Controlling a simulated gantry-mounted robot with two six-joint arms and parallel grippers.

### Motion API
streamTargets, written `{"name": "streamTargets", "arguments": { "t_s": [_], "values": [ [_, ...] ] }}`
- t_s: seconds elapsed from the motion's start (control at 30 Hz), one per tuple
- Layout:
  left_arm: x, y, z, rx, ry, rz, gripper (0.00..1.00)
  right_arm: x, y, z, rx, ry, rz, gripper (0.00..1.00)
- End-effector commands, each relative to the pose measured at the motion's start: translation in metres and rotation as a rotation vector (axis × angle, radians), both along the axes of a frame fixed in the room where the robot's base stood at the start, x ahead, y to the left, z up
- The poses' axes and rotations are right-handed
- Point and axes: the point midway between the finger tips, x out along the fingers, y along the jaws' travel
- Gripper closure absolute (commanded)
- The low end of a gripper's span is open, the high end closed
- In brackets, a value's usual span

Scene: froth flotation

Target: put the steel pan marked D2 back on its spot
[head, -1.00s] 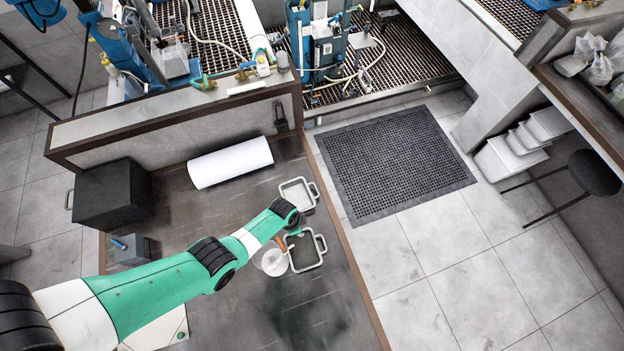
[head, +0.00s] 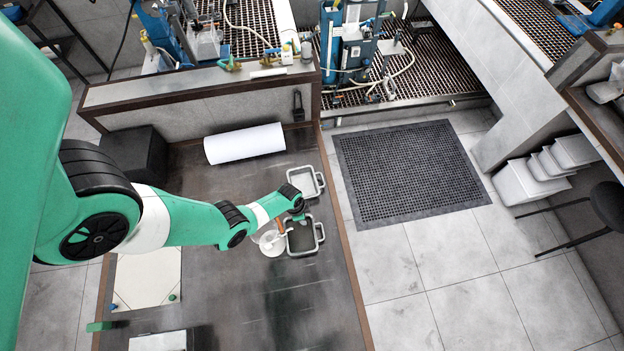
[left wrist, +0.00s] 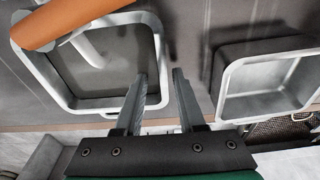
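Two grey steel pans with loop handles stand on the dark bench, a nearer one (head: 314,249) and a farther one (head: 318,178). No D2 mark is readable. In the left wrist view one pan (left wrist: 157,45) with a dark inside is at left and the other (left wrist: 226,85) is at right. My left gripper (head: 298,211) is close to both pans. In the left wrist view its fingers (left wrist: 160,72) are apart, the left one over the left pan's rim corner, with nothing visible held. My right gripper is not in view.
A tool with a brown handle (left wrist: 55,20) and a white end reaches across the left pan. A white round container (head: 268,249) stands beside the nearer pan. A white roll (head: 244,143) and a pale board (head: 147,276) lie on the bench. Its front middle is clear.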

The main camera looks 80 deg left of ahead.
Motion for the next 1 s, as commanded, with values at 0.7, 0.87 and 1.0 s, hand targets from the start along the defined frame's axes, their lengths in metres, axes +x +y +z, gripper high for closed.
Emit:
{"name": "streamTargets", "arguments": {
  "t_s": [0.7,0.87,1.0],
  "values": [
    [0.0002,0.0007,-0.009,0.001,0.0,0.002,1.0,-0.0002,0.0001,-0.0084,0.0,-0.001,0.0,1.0],
    [0.0002,0.0006,-0.009,0.001,0.0,0.002,1.0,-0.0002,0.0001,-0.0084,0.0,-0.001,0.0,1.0],
    [0.0002,0.0006,-0.009,0.001,0.0,0.002,1.0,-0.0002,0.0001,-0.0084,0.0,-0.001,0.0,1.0]
  ]
}}
